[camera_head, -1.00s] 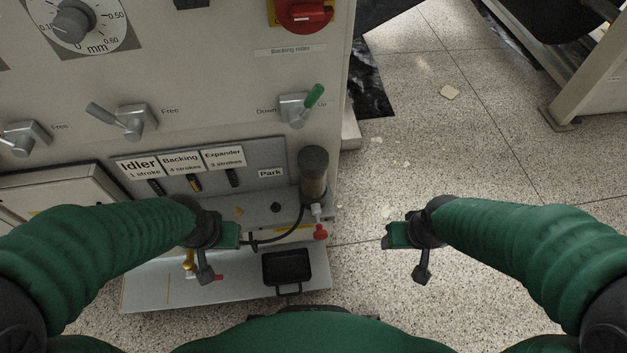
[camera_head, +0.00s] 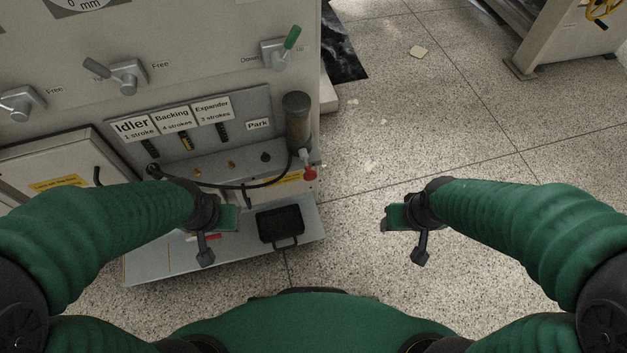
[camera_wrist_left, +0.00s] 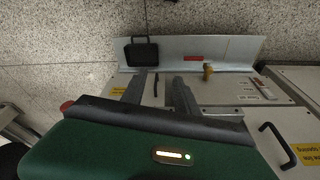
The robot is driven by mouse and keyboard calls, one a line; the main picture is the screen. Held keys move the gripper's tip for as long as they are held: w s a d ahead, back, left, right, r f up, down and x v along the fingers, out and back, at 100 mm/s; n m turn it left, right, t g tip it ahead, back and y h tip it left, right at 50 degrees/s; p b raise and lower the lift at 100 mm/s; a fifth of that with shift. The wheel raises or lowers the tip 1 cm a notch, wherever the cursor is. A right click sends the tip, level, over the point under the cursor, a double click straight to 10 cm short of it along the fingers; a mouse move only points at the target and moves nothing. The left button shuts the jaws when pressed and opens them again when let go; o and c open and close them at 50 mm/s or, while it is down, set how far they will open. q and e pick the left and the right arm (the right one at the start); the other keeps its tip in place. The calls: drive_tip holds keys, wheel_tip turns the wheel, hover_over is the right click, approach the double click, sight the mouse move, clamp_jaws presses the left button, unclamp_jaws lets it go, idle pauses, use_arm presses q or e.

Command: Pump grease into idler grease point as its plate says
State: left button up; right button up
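The plate "Idler 1 stroke" (camera_head: 133,125) stands left of "Backing 4 strokes" (camera_head: 172,117) and "Expander 3 strokes" (camera_head: 212,109). The grease pump (camera_head: 297,122) is upright at the panel's right, with a red knob (camera_head: 310,173) low on it. Its black hose (camera_head: 225,186) runs left to an end (camera_head: 153,170) at the leftmost grease point, below the Idler plate; whether it is fully seated I cannot tell. My left gripper (camera_head: 230,217) is below the hose, apart from it, its fingers parted and empty in the left wrist view (camera_wrist_left: 160,92). My right gripper (camera_head: 388,218) hovers over the floor; its fingers are unclear.
A ledge (camera_head: 150,268) juts out below the panel, with a black tray (camera_head: 281,227) on it. A brass part (camera_wrist_left: 208,72) shows by the ledge. Levers (camera_head: 128,76) protrude above the plates.

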use_arm(q)
drive_tip(key=shift+s+r, duration=0.1)
drive_tip(key=shift+s, duration=0.1)
drive_tip(key=shift+w+a, duration=0.1)
drive_tip(key=shift+a, duration=0.25)
drive_tip(key=shift+c, duration=0.2)
drive_tip(key=shift+d, duration=0.2)
clamp_jaws()
idle(1.0)
